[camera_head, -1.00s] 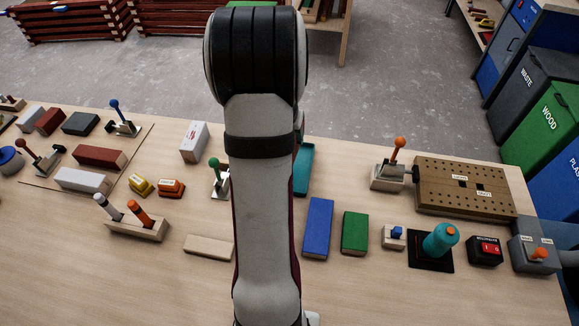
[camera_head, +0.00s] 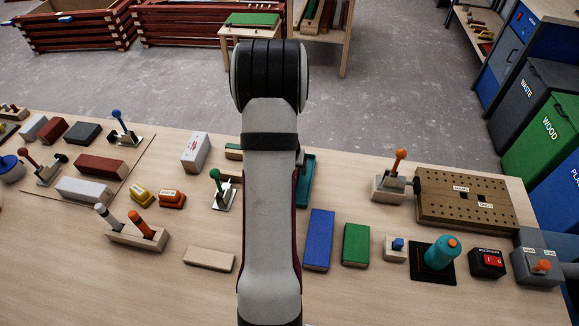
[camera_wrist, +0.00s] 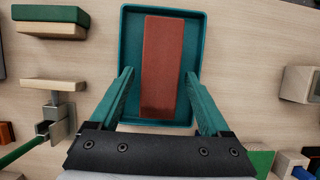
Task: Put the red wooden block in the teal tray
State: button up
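The teal tray (camera_wrist: 196,50) lies straight ahead in the wrist view. The red wooden block (camera_wrist: 162,60) lies lengthwise inside its rim. My gripper (camera_wrist: 160,74) is open, with one teal finger on each side of the block. A gap shows between each finger and the block, and the fingertips are over the tray. In the head view my arm covers most of the tray (camera_head: 307,180), leaving its right side showing. The red block and my fingertips are hidden there.
Right of the tray are a blue block (camera_head: 319,239) and a green block (camera_head: 355,244). A green-handled clamp (camera_head: 220,190) stands close on the left. Dark red blocks (camera_head: 101,166) lie farther left. Bare table shows between the tray and the orange-knobbed clamp (camera_head: 398,172).

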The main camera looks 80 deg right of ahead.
jog(key=v, duration=1.2)
jog(key=w+a+r+m+t+y, duration=0.1)
jog(key=w+a+r+m+y, duration=0.1)
jog(key=w+a+m, duration=0.65)
jog(key=w+a+r+m+y, duration=0.1)
jog(key=w+a+r+m, duration=0.3)
jog(key=a, duration=0.9)
jog(key=s+a+m+y, duration=0.1)
jog(key=s+a+m, duration=0.1)
jog(key=a, duration=0.5)
jog(key=s+a+m+y, duration=0.1)
jog(key=s+a+m, duration=0.1)
jog(key=a+m, duration=0.3)
jog(key=s+a+m+g+y, duration=0.1)
jog(key=a+m, duration=0.3)
jog(key=a, duration=0.5)
jog(key=shift+s+a+r, duration=0.35)
jog(key=shift+s+a, duration=0.05)
jog(key=shift+s, duration=0.2)
